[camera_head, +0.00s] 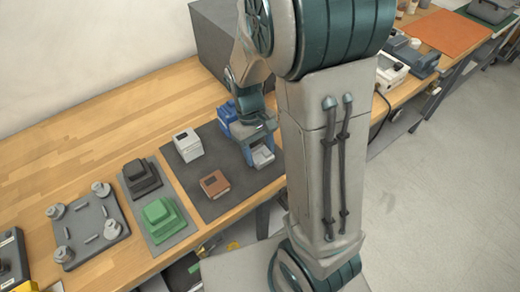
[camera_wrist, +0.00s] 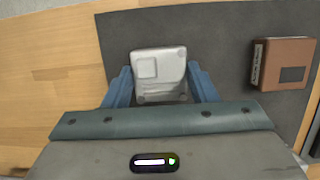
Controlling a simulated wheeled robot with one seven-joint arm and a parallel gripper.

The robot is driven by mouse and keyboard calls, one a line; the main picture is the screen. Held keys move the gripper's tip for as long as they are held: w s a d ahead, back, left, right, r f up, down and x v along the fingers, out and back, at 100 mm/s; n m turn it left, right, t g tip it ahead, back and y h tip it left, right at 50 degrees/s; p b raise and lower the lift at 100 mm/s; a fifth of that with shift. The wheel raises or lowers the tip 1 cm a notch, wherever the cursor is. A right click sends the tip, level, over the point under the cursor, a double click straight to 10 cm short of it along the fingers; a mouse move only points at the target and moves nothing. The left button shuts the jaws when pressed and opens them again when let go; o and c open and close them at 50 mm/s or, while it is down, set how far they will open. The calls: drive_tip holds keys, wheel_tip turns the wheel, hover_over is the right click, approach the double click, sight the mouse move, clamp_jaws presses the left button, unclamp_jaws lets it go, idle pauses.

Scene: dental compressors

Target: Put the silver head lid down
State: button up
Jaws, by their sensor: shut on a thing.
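The silver head lid (camera_wrist: 160,72) is a pale, squarish piece with a raised square on its face. In the wrist view it sits between the two blue fingers of my gripper (camera_wrist: 161,88), which is shut on it. In the head view my gripper (camera_head: 260,150) is over the right part of the dark grey mat (camera_head: 235,200), with the lid (camera_head: 263,157) at its fingertips. I cannot tell whether the lid's underside touches the mat.
A white-grey box (camera_head: 188,145) and a brown box (camera_head: 214,183) stand left of my gripper on the mat. A blue object (camera_head: 228,117) is close behind it. Green (camera_head: 160,218) and black (camera_head: 140,177) stepped pieces and a grey plate with posts (camera_head: 88,232) are further left.

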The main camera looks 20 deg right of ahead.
drive_tip(key=shift+f, duration=0.2)
drive_tip(key=shift+f, duration=0.15)
drive_tip(key=o, duration=1)
drive_tip(key=shift+o, duration=0.2)
drive_tip(key=d+v, duration=0.1)
drive_tip(key=v, duration=1)
drive_tip(key=s+r+m+t+y, duration=0.1)
drive_tip(key=s+r+m+t, duration=0.2)
drive_tip(key=s+t, duration=0.3)
drive_tip(key=shift+s+m, duration=0.4)
drive_tip(key=shift+s, duration=1.8)
